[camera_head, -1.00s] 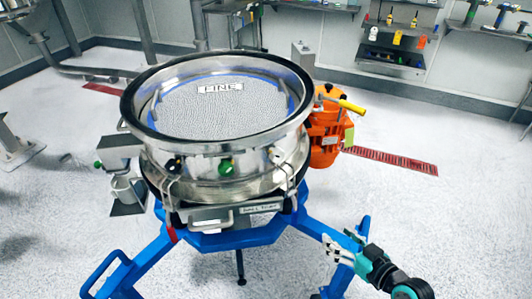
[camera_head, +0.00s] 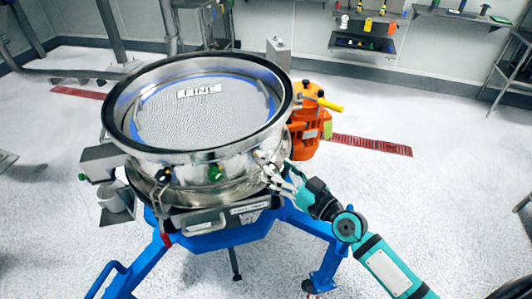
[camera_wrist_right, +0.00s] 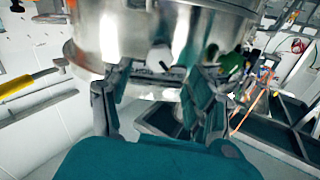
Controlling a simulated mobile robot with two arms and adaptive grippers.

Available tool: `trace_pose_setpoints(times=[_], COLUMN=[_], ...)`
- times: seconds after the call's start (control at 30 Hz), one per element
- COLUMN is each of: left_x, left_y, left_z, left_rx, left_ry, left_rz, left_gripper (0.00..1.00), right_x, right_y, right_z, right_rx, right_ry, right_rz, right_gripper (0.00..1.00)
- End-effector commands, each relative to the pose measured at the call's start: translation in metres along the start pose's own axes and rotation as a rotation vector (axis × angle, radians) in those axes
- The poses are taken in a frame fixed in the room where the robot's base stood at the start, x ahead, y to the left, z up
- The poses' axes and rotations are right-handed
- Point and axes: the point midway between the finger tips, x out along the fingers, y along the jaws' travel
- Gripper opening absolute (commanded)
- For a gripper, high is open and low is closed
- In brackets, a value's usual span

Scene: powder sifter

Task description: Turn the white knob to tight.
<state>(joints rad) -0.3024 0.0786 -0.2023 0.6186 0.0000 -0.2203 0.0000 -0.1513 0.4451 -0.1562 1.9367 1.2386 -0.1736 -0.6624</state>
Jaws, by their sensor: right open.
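The steel sifter (camera_head: 190,165) carries several small knobs around its lower ring. The white knob (camera_head: 261,156) is on the right side of that ring in the head view, partly covered by my gripper. It also shows in the wrist view (camera_wrist_right: 160,57), on the steel wall between my fingers and just beyond them. My right gripper (camera_head: 271,172) is open in front of the knob, with its fingers (camera_wrist_right: 162,82) to either side in the wrist view. I cannot tell whether they touch it. My left gripper is out of view.
A green knob (camera_head: 215,174) and a black knob (camera_head: 163,175) sit further left on the ring. An orange motor (camera_head: 306,130) with a yellow handle stands behind my right gripper. The blue stand (camera_head: 225,238) is below. The floor to the right is clear.

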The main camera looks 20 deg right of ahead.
Motion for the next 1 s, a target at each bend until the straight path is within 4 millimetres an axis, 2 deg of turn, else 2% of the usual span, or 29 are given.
trace_pose_setpoints(times=[0.1,0.3,0.43,0.7,1.0], left_x=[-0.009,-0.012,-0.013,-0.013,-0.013], left_y=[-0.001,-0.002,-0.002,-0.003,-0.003], left_z=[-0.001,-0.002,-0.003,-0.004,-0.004], left_rx=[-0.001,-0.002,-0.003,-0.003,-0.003], left_ry=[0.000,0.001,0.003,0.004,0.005], left_rz=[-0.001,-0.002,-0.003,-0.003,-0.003], left_gripper=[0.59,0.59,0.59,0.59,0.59], right_x=[0.025,0.050,0.056,0.057,0.057], right_y=[0.000,0.000,0.000,0.000,0.000], right_z=[-0.004,-0.001,0.000,0.001,0.001], right_rx=[0.001,0.002,-0.001,-0.001,-0.001], right_ry=[0.003,0.000,-0.001,-0.001,-0.001], right_rz=[0.001,0.000,0.000,0.000,0.001], right_gripper=[0.59,0.59,0.59,0.59,0.21])
